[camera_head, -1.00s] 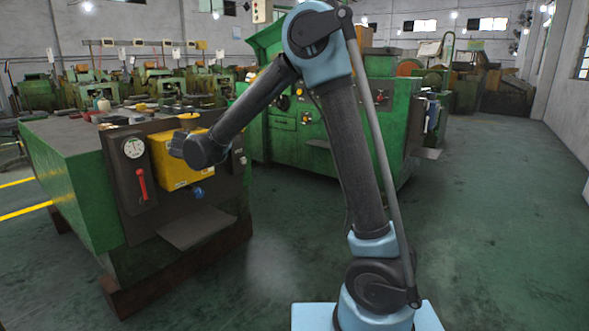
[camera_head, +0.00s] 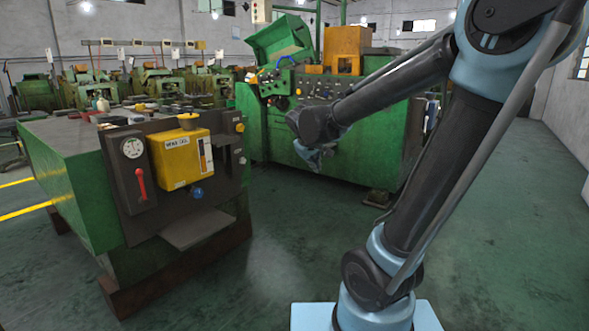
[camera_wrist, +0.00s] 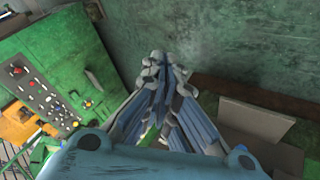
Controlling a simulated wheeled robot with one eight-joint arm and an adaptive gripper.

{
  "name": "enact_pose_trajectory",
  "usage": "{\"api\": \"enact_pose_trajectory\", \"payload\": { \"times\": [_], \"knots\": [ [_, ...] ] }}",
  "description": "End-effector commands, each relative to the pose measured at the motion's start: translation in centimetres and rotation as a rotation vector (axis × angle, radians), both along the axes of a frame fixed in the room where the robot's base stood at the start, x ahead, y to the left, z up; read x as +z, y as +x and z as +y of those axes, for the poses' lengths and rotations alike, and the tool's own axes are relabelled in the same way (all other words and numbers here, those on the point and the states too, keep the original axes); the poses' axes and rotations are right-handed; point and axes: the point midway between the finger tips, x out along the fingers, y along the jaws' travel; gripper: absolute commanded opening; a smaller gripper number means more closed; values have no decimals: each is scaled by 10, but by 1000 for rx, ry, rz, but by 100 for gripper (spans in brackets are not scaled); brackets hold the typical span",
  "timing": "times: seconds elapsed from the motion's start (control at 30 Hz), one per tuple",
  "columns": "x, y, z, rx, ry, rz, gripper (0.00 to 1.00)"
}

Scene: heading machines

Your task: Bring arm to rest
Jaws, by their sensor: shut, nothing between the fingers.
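My arm stands on the right in the head view, on its light blue base. Its forearm reaches left, and my gripper (camera_head: 315,155) hangs at its end, small and partly in shadow. It is in the air between the two green machines as seen in the picture, apart from both. The wrist view shows my gripper (camera_wrist: 158,75) from above with its fingers drawn together. Nothing shows between the fingers.
A green machine (camera_head: 65,175) with a yellow box (camera_head: 180,160) and red lever (camera_head: 141,184) stands at left. A larger green machine (camera_head: 270,140) stands behind the forearm. The wrist view shows a grey plate (camera_wrist: 255,125). Green floor (camera_head: 510,230) is clear at right.

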Motion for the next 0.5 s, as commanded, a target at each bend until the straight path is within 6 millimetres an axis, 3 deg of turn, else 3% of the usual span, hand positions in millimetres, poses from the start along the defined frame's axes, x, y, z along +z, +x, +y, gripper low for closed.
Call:
{"api": "enact_pose_trajectory", "payload": {
  "times": [0.03,0.2,0.5],
  "knots": [
    [-5,-15,-19,-34,16,23,0],
    [-25,-64,-62,-132,78,103,0],
    [-68,-156,-110,-290,204,229,0]
  ]
}}
